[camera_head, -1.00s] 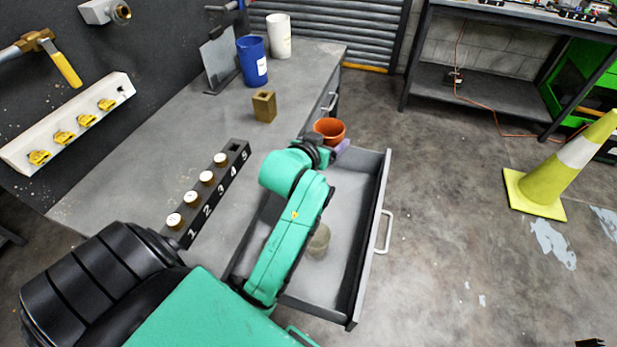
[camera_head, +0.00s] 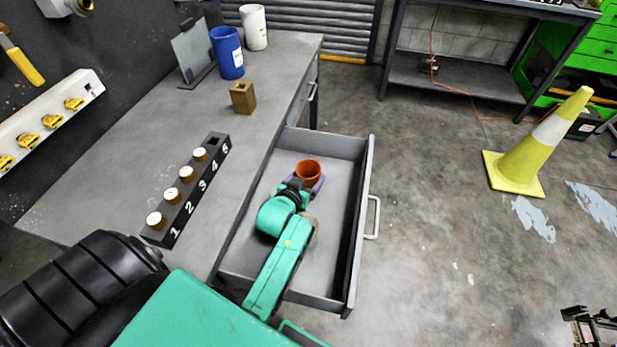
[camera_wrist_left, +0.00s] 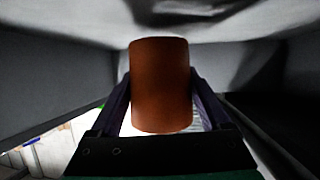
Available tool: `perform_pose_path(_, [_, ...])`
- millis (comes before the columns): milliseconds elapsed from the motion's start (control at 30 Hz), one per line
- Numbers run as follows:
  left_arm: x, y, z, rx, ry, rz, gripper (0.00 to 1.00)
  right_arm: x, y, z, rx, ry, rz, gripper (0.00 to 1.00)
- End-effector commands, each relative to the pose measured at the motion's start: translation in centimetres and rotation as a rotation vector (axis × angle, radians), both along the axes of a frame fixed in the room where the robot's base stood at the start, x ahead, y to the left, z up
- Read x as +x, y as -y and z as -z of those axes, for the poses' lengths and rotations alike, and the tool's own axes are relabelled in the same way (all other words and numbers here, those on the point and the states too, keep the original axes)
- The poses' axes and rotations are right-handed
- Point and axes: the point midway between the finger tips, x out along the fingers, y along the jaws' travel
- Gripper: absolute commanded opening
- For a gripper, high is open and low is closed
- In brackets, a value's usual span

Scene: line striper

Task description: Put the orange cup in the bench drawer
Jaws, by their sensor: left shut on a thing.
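The orange cup (camera_head: 309,172) is inside the open bench drawer (camera_head: 335,255), toward its far end. It looks upright in the head view. My left gripper (camera_head: 303,184) is shut on the cup, with its purple fingers on either side. In the left wrist view the cup (camera_wrist_left: 160,85) is between the two fingers, with grey drawer walls around it. I cannot tell whether the cup touches the drawer floor. My left forearm hides part of the drawer. A dark mechanical part at the bottom right corner looks like my right gripper (camera_head: 590,326); its jaws are unclear.
A tan round object (camera_head: 311,228) in the drawer is partly hidden by my arm. On the bench are a numbered black block (camera_head: 187,200) with white-topped pegs, a brass block (camera_head: 242,98), a blue cup (camera_head: 228,55) and a white cup (camera_head: 254,28). A yellow cone (camera_head: 535,150) stands right.

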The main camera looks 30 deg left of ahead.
Motion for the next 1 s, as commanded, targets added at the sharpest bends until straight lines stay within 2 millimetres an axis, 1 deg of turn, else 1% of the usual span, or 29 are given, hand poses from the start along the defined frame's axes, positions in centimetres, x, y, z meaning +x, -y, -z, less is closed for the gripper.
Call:
perform_pose_path(400, [0.0, 0.0, 1.2, 0.000, -0.001, 0.000, 0.11, 0.1, 0.5, 0.5, -0.006, 0.001, -0.001, 1.00])
perform_pose_path(467, [0.0, 0.0, 1.2, 0.000, 0.000, 0.000, 0.11, 0.1, 0.5, 0.5, -0.007, 0.002, -0.001, 1.00])
perform_pose_path(500, [0.0, 0.0, 1.2, 0.000, -0.001, 0.000, 0.84, 0.1, 0.6, 0.4, -0.008, 0.002, -0.001, 1.00])
perform_pose_path(533, [0.0, 0.0, 1.2, 0.000, -0.001, 0.000, 0.96, 0.1, 0.6, 0.4, -0.008, 0.002, -0.001, 1.00])
perform_pose_path(567, [0.0, 0.0, 1.2, 0.000, -0.001, 0.000, 1.00, 0.1, 0.6, 0.4, -0.008, 0.002, -0.001, 1.00])
perform_pose_path(800, [0.0, 0.0, 1.0, 0.000, 0.000, 0.000, 1.00, 0.1, 0.6, 0.4, -0.008, 0.002, 0.000, 1.00])
perform_pose_path(867, [0.0, 0.0, 0.7, 0.000, 0.000, 0.000, 1.00, 0.1, 0.6, 0.2, -0.008, 0.002, 0.000, 1.00])
perform_pose_path(967, [0.0, 0.0, -0.6, 0.001, 0.002, 0.000, 1.00, 0.1, 0.6, -0.5, -0.008, 0.003, 0.000, 1.00])
perform_pose_path(1000, [0.1, 0.0, -0.8, 0.000, -0.001, 0.001, 1.00, 0.4, 0.6, -0.9, -0.008, 0.006, 0.000, 1.00])
